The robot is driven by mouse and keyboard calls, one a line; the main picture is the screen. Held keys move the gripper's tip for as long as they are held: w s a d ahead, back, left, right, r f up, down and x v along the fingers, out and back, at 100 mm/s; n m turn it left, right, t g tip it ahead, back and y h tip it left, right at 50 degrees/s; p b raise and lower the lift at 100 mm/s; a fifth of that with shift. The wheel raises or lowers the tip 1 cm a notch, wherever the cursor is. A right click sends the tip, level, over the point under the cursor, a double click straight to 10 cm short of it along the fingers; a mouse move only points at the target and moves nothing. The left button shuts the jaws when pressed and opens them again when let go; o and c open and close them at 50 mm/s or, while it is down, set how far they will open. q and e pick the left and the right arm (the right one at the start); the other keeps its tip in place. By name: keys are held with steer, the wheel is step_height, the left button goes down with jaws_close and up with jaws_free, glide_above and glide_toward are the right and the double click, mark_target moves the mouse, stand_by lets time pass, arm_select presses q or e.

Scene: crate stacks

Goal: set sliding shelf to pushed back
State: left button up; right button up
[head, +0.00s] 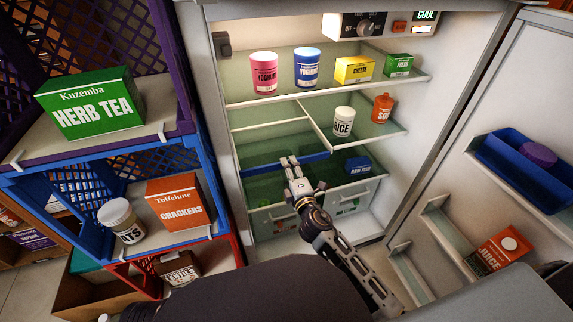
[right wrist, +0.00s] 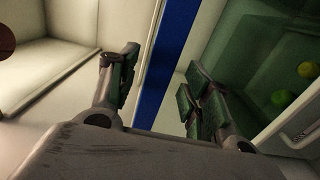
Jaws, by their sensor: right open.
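The sliding shelf is a greenish glass shelf in the open fridge, with a blue front edge (head: 262,166). It sits below the rice shelf and above the clear drawers. My right gripper (head: 290,161) is at this blue edge, with its fingers open. In the right wrist view the blue edge (right wrist: 170,65) runs between the two spread fingers of the gripper (right wrist: 160,82). I cannot tell whether either finger touches it. The gripper hides part of the edge in the head view. My left gripper is not in view.
A blue raw fish pack (head: 357,165) is right of the gripper. A rice tub (head: 344,121) and red bottle (head: 382,108) stand on the shelf above. The fridge door (head: 455,160) is open at right. Crate stacks (head: 205,150) stand close at left.

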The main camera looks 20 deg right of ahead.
steer(key=shift+w, duration=1.45)
jaws_close()
